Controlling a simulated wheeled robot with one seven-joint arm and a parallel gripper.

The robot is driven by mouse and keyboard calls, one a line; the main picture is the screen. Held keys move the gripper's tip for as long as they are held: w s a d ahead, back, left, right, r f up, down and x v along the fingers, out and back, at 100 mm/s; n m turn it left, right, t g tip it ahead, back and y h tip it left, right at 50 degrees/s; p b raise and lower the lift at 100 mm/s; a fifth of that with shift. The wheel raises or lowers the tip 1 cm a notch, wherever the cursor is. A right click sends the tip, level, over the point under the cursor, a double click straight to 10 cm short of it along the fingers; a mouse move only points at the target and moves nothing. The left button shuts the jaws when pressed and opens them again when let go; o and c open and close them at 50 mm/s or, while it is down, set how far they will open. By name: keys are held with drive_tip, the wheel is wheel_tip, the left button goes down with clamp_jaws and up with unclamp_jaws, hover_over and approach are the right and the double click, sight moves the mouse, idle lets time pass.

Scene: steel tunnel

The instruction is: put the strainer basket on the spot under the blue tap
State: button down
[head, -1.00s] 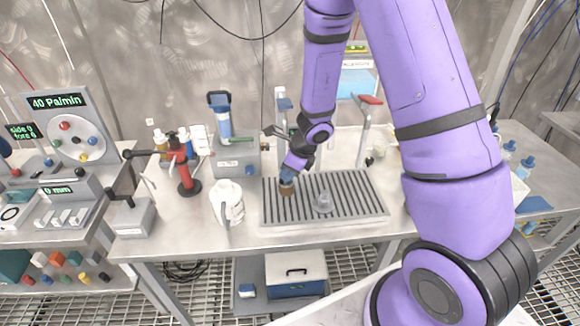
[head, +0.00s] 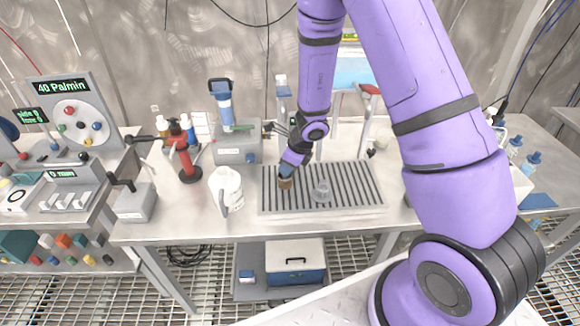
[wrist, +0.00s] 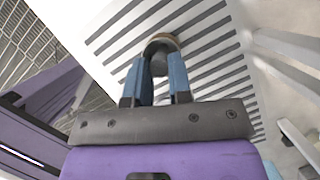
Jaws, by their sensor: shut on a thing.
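My gripper (head: 288,173) points down over the left part of the slotted drain tray (head: 350,207). Its blue fingers (wrist: 155,78) are shut on a small round brown-rimmed cup, which looks like the strainer basket (head: 286,184). In the wrist view the basket (wrist: 161,40) sits between the fingertips above the slats. I cannot tell whether it touches the tray. A post with a pale blue top, seemingly the blue tap (head: 281,92), stands behind the tray, partly hidden by my arm. The spot under it is not clearly visible. A red-handled tap (head: 369,90) stands farther right.
A clear cup (head: 321,191) stands on the tray, right of the basket. A white jug (head: 226,190) stands left of the tray.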

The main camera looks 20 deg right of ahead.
drive_tip(key=shift+f, duration=0.15)
drive_tip(key=c, duration=1)
unclamp_jaws()
drive_tip(key=shift+c, duration=0.2)
